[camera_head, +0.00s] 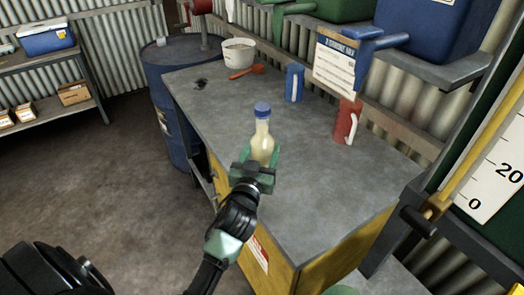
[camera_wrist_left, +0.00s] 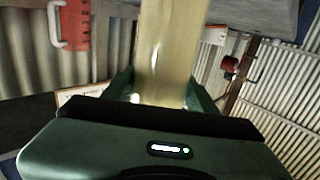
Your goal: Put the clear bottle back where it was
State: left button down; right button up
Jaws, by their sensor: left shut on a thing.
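The clear bottle (camera_head: 262,140) has a blue cap and holds a pale yellowish liquid. My left gripper (camera_head: 260,160) is shut on its lower part and keeps it upright, over the grey bench top (camera_head: 315,195) near its left edge in the head view. I cannot tell whether the bottle touches the bench. In the left wrist view the bottle (camera_wrist_left: 168,50) stands between the fingers (camera_wrist_left: 160,92), its ends out of frame. My right gripper is not in view.
A red jug (camera_head: 345,122), a blue jug (camera_head: 293,83), a white bucket (camera_head: 238,55) and a red scoop (camera_head: 246,72) stand or lie along the back of the bench. A blue drum (camera_head: 175,75) is beside it. The bench's near right part is clear.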

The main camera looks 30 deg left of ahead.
pick_arm(q)
jog(key=c, duration=0.9)
grip_release()
jog(key=shift+f, duration=0.15)
jog(key=o, duration=0.4)
jog(key=shift+o, duration=0.2)
jog(key=shift+r, duration=0.25)
jog(key=shift+s+d+f, duration=0.1)
jog(key=shift+s+f, duration=0.05)
jog(key=shift+s, duration=0.1)
jog(key=b+v, duration=0.2)
jog(key=v, duration=0.9)
jog(key=shift+s+b, duration=0.25)
jog(key=shift+b, duration=0.05)
